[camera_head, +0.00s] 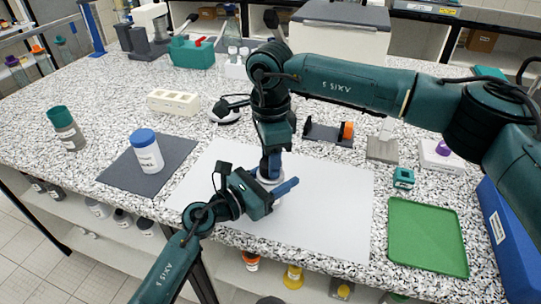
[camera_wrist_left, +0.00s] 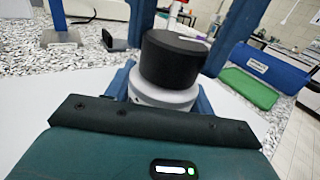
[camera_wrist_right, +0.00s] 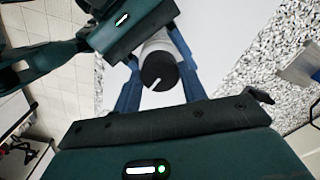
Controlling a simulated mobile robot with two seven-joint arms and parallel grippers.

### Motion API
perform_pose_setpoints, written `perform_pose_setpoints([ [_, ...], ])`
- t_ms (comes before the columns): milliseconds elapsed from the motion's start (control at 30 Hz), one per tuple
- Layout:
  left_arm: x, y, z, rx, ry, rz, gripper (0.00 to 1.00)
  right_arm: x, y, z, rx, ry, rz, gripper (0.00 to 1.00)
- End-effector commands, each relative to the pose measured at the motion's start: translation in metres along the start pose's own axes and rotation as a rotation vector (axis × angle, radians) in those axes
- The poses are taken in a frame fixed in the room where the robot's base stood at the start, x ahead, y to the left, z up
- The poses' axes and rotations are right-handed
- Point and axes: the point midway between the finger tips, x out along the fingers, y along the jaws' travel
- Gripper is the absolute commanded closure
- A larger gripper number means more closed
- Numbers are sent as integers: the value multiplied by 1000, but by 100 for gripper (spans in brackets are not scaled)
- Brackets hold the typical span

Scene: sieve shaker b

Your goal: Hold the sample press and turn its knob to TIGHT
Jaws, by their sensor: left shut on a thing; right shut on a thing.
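The sample press stands on the white mat (camera_head: 330,205), mostly hidden by my grippers in the head view. In the left wrist view its pale grey body (camera_wrist_left: 163,97) sits between the blue fingers of my left gripper (camera_wrist_left: 165,92), which is shut on it. Its black knob (camera_wrist_left: 172,62) is on top. My right gripper (camera_head: 270,168) comes down from above, its fingers on either side of the knob, shut on it. In the right wrist view the knob (camera_wrist_right: 160,72) shows a white mark towards the lower left. I cannot read any TIGHT marking.
A white jar with a blue lid (camera_head: 146,152) stands on a dark mat (camera_head: 170,178) to the left. A green tray (camera_head: 427,237) and a small teal block (camera_head: 403,178) lie to the right. A rack with an orange part (camera_head: 329,133) stands behind my right gripper.

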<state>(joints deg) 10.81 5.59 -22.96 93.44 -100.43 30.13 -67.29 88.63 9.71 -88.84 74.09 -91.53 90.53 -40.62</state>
Motion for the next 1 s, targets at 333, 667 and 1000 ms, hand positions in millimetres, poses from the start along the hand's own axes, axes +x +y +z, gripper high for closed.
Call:
perform_pose_setpoints([
  [333, -1, 2, -1, 0, 2, 5, 85, -1, 0, -2, 1, 3, 0, 81],
  [667, -1, 1, -1, 1, 2, 3, 85, 0, 0, -1, 0, 1, 0, 36],
  [1000, 0, 0, -1, 1, 2, 0, 85, -12, -1, 0, 0, -1, -2, 36],
])
